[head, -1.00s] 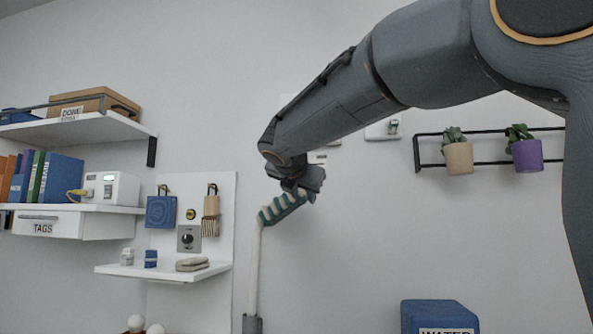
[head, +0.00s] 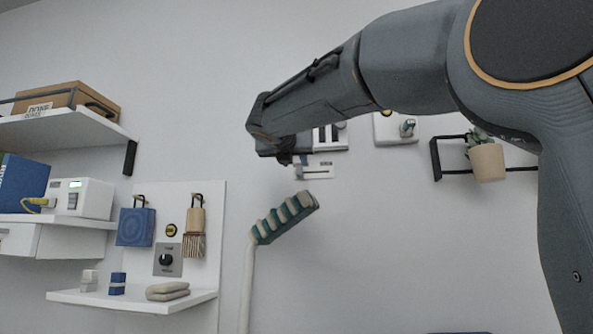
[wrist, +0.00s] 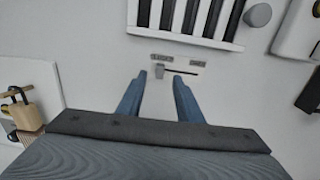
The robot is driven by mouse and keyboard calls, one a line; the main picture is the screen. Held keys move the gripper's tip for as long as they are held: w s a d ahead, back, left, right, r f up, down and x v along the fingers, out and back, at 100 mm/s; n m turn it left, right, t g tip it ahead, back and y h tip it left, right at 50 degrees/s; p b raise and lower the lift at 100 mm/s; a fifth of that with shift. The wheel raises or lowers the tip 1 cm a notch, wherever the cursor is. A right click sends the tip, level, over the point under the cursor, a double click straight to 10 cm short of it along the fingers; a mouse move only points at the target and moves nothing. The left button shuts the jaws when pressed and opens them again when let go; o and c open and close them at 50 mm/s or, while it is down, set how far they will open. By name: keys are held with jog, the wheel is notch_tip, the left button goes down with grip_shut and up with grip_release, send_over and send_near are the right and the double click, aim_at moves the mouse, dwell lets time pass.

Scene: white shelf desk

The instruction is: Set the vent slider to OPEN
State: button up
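The vent (wrist: 186,18) has black slats in a white frame on the wall; it also shows in the head view (head: 326,138), partly hidden by my arm. Below it is a small plate with a dark horizontal slot (wrist: 182,72) and two small labels, too blurred to read surely. The grey slider knob (wrist: 160,71) sits at the slot's left end. My gripper (wrist: 160,78) is open, its two blue fingers apart and empty. In the wrist view the knob appears between the fingertips; I cannot tell whether either finger touches it. In the head view my gripper (head: 292,160) is at the plate's left part.
A green-ridged brush-like head on a pale pole (head: 283,218) stands just below my gripper. A white wall box with a switch (head: 396,127) is right of the vent. A rail with a potted plant (head: 487,160) is further right.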

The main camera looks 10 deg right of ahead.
aim_at(299, 168)
jog(key=p+x, duration=0.1)
jog(key=x, duration=0.6)
grip_shut()
